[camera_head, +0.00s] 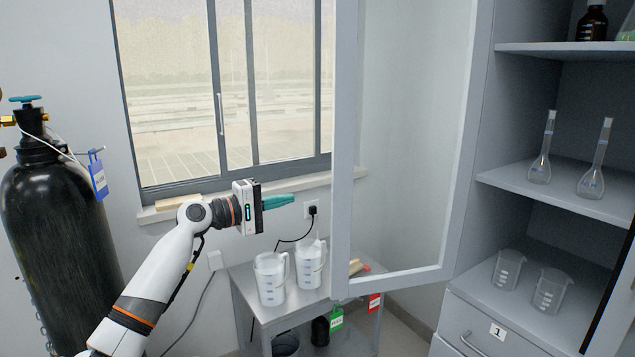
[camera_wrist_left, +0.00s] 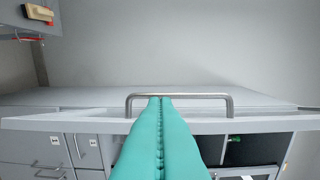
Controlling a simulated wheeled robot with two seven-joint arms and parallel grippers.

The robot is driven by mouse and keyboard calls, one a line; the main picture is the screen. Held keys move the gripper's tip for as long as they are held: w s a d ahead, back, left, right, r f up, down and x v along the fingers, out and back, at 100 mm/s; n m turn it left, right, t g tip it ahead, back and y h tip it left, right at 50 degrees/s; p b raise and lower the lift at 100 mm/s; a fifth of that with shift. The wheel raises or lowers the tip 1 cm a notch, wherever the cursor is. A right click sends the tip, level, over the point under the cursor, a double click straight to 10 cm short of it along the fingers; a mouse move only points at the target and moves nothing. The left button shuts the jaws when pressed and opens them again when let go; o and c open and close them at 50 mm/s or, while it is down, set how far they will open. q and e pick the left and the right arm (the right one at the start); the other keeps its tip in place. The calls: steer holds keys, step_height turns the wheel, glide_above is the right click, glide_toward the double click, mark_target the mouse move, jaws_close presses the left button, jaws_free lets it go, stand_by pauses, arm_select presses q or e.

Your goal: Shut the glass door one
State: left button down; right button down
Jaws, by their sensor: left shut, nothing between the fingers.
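The glass door (camera_head: 345,215) of the grey cabinet stands wide open in the head view, its pale frame swung out in front of the wall. My left gripper (camera_head: 278,201) is to the left of the door's free edge, apart from it in this view. Its teal fingers are shut and empty, pointing right toward the door. In the left wrist view the shut fingers (camera_wrist_left: 160,130) point at a metal bar handle (camera_wrist_left: 180,96) on a pale grey frame (camera_wrist_left: 60,121), apparently the door's. Whether the fingertips touch the handle I cannot tell. My right gripper is not in view.
The cabinet shelf (camera_head: 560,187) holds flasks, with beakers (camera_head: 550,290) below and a drawer labelled 1 (camera_head: 497,331). A small table (camera_head: 290,308) with two white jugs (camera_head: 271,279) stands below my left gripper. A black gas cylinder (camera_head: 60,240) stands at left; a window (camera_head: 230,90) is behind.

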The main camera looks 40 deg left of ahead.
arm_select(q)
steer(key=p+x, duration=0.3)
steer(key=x, duration=0.7)
steer(key=shift+s+d+r+p, duration=0.15)
steer(key=shift+s+d+p, duration=0.15)
steer(key=shift+s+d, duration=0.4)
steer(key=shift+s+d+r+p, duration=0.15)
steer(key=shift+s+d+p, duration=0.1)
steer(key=shift+s+d, duration=0.5)
